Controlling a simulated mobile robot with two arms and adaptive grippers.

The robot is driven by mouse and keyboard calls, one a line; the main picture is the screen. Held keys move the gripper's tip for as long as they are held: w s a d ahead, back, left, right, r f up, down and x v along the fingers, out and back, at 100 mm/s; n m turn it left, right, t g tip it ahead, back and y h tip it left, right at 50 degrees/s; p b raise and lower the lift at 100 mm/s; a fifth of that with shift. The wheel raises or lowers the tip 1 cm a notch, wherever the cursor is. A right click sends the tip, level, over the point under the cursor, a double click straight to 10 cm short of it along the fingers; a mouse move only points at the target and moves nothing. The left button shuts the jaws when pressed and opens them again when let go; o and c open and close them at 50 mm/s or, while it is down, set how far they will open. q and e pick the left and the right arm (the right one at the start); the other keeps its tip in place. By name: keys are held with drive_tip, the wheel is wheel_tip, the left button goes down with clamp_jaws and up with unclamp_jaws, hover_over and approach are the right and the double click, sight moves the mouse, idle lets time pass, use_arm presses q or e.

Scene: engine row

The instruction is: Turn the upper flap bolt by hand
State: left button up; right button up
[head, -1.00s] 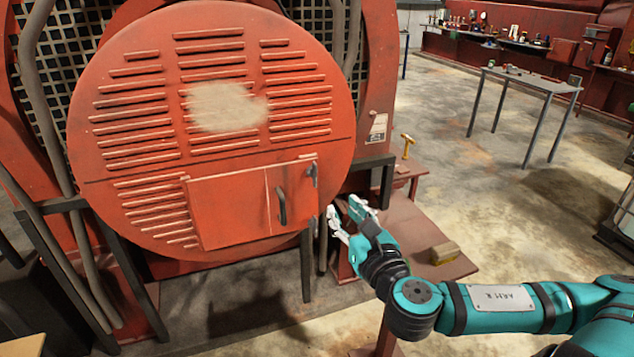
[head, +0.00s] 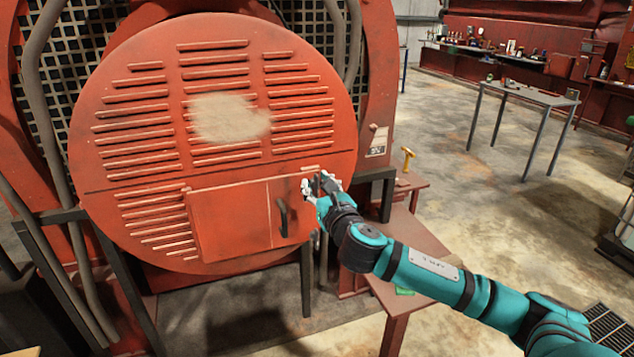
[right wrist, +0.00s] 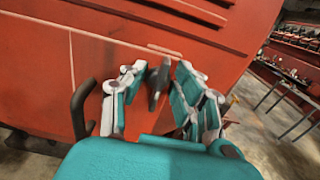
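The red rectangular flap (head: 230,220) sits in the lower part of the big round red door (head: 130,130) and looks shut. The upper flap bolt (right wrist: 157,85) is a dark upright piece near the flap's upper right corner. In the head view it is mostly hidden by my right gripper (head: 318,186). In the right wrist view my right gripper (right wrist: 157,82) is open, with one finger on each side of the bolt. Gaps show between the bolt and both fingers. The dark curved flap handle (head: 283,217) is left of the gripper. My left gripper is in neither view.
A metal table (head: 530,95) is farther back on open floor. Dark posts flank the door's lower right side.

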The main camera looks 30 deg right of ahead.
drive_tip(key=shift+w, duration=0.1)
clamp_jaws()
